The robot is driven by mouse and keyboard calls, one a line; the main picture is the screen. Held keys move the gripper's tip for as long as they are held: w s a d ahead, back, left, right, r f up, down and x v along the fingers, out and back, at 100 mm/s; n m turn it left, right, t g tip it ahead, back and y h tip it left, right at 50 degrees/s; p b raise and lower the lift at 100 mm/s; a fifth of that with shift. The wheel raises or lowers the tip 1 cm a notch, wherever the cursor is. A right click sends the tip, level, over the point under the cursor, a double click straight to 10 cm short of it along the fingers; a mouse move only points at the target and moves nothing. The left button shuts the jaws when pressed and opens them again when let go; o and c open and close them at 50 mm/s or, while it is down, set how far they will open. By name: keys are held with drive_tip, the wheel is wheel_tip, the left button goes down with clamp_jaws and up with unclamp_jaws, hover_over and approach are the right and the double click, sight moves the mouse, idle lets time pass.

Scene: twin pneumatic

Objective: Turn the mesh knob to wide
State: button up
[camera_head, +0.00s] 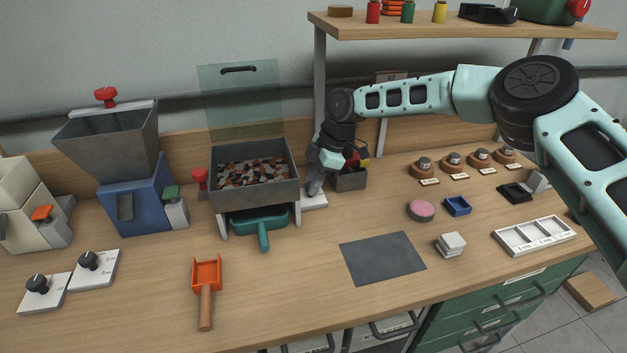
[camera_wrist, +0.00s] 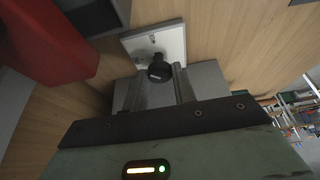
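A black knob (camera_wrist: 160,71) stands on a white plate (camera_wrist: 174,38) in the wrist view; its marks are too small to read. In the head view the white plate (camera_head: 316,202) lies just right of the grey sieve box (camera_head: 254,192), and my gripper hides the knob. My gripper (camera_head: 313,190) points down over this plate. In the wrist view its two fingers (camera_wrist: 161,86) are apart, one on each side of the knob's near end. I cannot tell whether they touch it.
A dark bin with coloured pieces (camera_head: 350,181) stands close right of my gripper. A red knob (camera_head: 200,178) is left of the sieve. Two more black dials, (camera_head: 38,284) and (camera_head: 89,260), sit at the far left. A grey mat (camera_head: 383,258) lies in front on clear table.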

drive_tip(key=shift+m, duration=0.3)
drive_tip(key=m+t+b, duration=0.1)
drive_tip(key=m+b, duration=0.2)
drive_tip(key=m, duration=0.1)
drive_tip(key=shift+s+t, duration=0.15)
drive_tip(key=shift+t, duration=0.25)
drive_tip(key=shift+s+m+t+b, duration=0.1)
drive_tip(key=shift+m+t+b, duration=0.75)
drive_tip(key=shift+m, duration=1.25)
drive_tip(key=shift+r, duration=0.1)
drive_tip(key=o, duration=1)
drive_tip(key=v, duration=0.8)
drive_tip(key=b+v, duration=0.1)
drive_tip(key=v, duration=0.8)
drive_tip(key=shift+a+r+b, duration=0.2)
drive_tip(key=shift+r+b, duration=0.05)
drive_tip(key=shift+b, duration=0.05)
